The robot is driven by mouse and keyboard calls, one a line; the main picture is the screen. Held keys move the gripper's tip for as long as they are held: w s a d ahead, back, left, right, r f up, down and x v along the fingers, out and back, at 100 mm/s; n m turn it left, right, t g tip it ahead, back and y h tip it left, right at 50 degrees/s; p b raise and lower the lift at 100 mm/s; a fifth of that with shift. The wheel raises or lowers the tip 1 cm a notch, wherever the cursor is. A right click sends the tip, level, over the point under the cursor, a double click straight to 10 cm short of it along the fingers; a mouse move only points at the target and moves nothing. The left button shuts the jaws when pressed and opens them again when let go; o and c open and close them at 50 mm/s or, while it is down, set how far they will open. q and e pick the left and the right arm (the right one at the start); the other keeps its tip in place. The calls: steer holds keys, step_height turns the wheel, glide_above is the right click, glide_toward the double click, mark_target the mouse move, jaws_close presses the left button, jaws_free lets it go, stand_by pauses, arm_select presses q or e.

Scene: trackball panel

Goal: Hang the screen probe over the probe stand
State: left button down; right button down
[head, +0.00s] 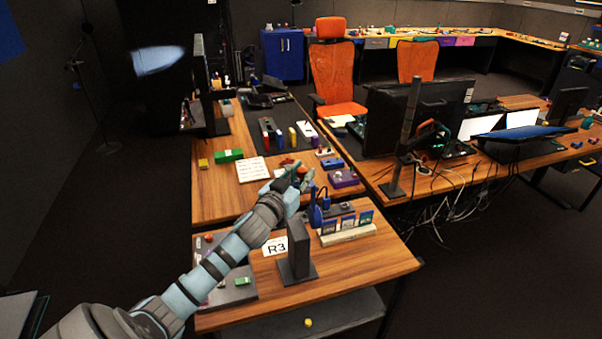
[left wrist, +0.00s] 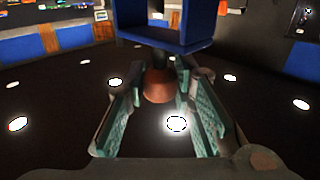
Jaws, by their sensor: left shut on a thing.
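My left gripper (head: 300,177) is over the back part of the near table, shut on a small reddish-brown piece, which I take to be part of the screen probe. This rounded piece (left wrist: 158,86) shows between the teal finger pads in the left wrist view; most of the probe's shape is unclear. A blue boxy frame (left wrist: 165,48) is just beyond the fingertips there. In the head view an upright blue thing (head: 318,207) stands right beside the gripper; I cannot tell whether it is the probe stand or whether they touch. My right gripper is not in view.
A purple box (head: 343,178) lies behind. The table's right front corner is clear.

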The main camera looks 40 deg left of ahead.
arm_select(q)
steer(key=f+b, duration=0.4)
steer(key=f, duration=0.1)
steer(key=f+b, duration=0.9)
steer(key=f, duration=0.1)
steer(key=shift+s+a+f+b, duration=0.3)
steer(key=shift+s+b, duration=0.05)
steer(key=shift+s, duration=0.05)
